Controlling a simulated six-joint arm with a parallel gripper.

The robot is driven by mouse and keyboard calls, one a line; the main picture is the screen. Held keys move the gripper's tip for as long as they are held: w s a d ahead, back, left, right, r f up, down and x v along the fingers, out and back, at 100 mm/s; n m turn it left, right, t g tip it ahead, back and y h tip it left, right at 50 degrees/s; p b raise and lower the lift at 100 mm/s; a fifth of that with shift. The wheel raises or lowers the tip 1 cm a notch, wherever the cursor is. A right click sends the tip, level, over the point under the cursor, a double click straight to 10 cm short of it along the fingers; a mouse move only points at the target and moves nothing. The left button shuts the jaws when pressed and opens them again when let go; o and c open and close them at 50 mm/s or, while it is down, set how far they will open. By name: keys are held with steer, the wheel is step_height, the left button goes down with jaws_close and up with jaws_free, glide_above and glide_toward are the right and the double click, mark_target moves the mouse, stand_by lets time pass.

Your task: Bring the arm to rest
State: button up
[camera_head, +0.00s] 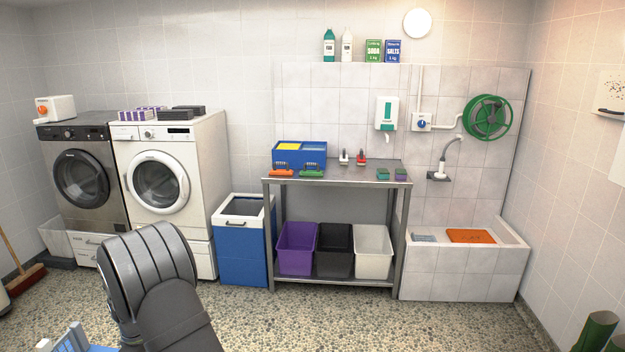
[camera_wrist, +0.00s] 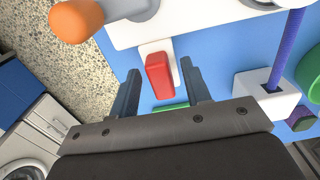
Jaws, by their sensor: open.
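My arm (camera_head: 150,275) rises dark grey at the lower left of the head view, where my gripper cannot be made out. In the wrist view my gripper (camera_wrist: 159,74) is open, with its two dark fingers apart. A red block (camera_wrist: 159,76) shows in the space between the fingers, with a gap on each side. It stands by a white piece over a blue surface (camera_wrist: 222,68). A green piece (camera_wrist: 171,107) shows just below the red block, partly hidden by the gripper. I cannot tell how far the fingers are from the surface.
The wrist view also shows an orange knob (camera_wrist: 76,20), a white block (camera_wrist: 265,93) and a purple rod (camera_wrist: 288,48). In the head view, a steel table (camera_head: 345,180), a blue bin (camera_head: 242,255) and washing machines (camera_head: 157,180) stand along the back wall. Pebbled floor lies before them.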

steer(key=shift+d+r, duration=0.2)
steer(key=shift+d, duration=0.9)
step_height(320, 180, up, 19)
steer(key=shift+f, duration=2.8)
steer(key=shift+o, duration=0.5)
steer(key=o, duration=1.1)
steer(key=a+r, duration=0.1)
steer(key=r, duration=0.1)
steer(key=a+r, duration=0.2)
steer(key=r, duration=0.1)
steer(key=shift+r, duration=0.3)
steer(key=shift+o, duration=0.2)
step_height(320, 180, down, 10)
steer(key=shift+r, duration=0.2)
